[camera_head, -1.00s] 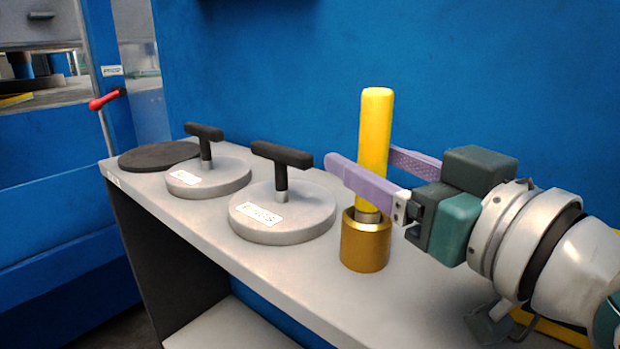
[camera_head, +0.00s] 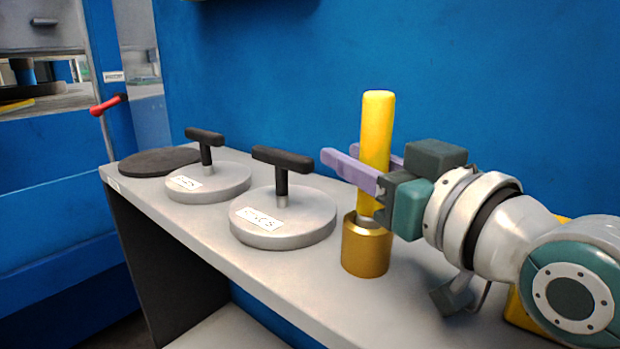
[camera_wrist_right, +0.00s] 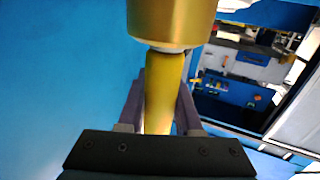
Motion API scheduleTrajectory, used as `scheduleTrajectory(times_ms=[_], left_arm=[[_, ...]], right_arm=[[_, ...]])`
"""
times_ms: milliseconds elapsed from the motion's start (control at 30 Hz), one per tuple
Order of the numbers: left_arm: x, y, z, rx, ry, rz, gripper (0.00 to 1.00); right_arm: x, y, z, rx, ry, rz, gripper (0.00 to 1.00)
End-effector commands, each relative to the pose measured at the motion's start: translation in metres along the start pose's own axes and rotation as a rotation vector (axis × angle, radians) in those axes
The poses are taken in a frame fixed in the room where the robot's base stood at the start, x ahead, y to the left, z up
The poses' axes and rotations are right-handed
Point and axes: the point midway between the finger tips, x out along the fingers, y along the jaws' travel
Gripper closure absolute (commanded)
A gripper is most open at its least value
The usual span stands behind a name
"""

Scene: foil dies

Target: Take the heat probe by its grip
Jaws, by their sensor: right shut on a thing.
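The heat probe stands upright with its yellow grip (camera_head: 377,130) at the top and its lower end in a brass-coloured cylinder (camera_head: 367,246) on the shelf. My right gripper (camera_head: 365,168) comes in from the right and is shut on the yellow grip, with one purple finger on each side. In the right wrist view the yellow grip (camera_wrist_right: 163,95) runs between the two fingers, and the brass-coloured cylinder (camera_wrist_right: 172,20) fills the top. The probe's lower end is hidden in the cylinder. My left gripper is not in view.
Two round grey dies with black T-handles, one nearer (camera_head: 283,217) and one farther (camera_head: 207,182), sit left of the probe on the grey shelf (camera_head: 300,275). A dark disc (camera_head: 160,161) lies at the far left end. A blue wall (camera_head: 480,80) stands behind.

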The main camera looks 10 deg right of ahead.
Motion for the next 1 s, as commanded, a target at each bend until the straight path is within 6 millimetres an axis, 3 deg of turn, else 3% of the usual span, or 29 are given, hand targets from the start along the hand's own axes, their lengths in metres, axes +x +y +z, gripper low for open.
scheduleTrajectory(times_ms=[167, 667, 867, 1000], left_arm=[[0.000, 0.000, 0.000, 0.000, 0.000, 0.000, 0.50], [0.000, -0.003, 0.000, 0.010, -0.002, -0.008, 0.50], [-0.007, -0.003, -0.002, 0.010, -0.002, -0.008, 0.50], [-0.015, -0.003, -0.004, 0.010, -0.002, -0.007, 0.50]], right_arm=[[0.000, 0.000, 0.000, 0.000, 0.000, 0.000, 1.00], [0.000, 0.000, -0.002, 0.000, 0.002, 0.000, 1.00], [0.000, 0.000, -0.018, -0.001, 0.004, 0.000, 1.00], [0.000, 0.000, -0.043, -0.001, 0.007, 0.000, 1.00]])
